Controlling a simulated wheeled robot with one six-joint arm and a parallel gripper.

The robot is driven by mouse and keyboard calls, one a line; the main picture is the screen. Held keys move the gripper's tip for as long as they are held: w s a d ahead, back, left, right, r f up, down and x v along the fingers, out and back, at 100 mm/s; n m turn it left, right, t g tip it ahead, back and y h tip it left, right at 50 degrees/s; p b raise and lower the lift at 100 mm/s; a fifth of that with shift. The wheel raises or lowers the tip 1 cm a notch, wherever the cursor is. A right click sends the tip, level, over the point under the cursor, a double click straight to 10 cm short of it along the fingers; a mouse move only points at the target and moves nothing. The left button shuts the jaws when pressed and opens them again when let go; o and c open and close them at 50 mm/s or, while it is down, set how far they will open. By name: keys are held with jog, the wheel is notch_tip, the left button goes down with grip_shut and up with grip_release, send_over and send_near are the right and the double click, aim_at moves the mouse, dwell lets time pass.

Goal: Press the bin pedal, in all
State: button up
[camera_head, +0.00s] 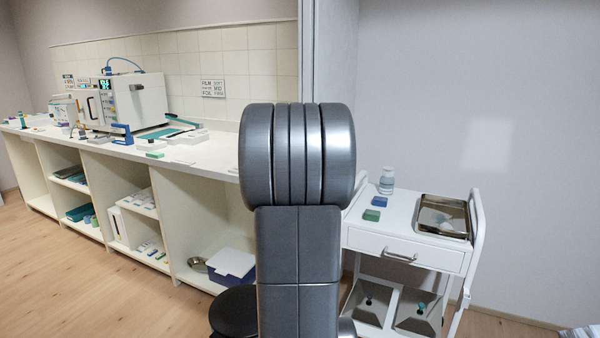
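I see no bin or bin pedal that I can make out in this view. My own grey arm link rises through the middle of the picture and hides what stands behind it. My gripper is not in view. A dark round-topped object (234,309) shows at the lower edge, just left of my arm; most of it is hidden, and I cannot tell what it is.
A long white counter (190,151) with open shelves runs along the left wall, bearing a white machine (125,100). A white trolley (402,255) with a drawer and metal tray (443,217) stands right of my arm. Wooden floor (60,285) is clear at the lower left.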

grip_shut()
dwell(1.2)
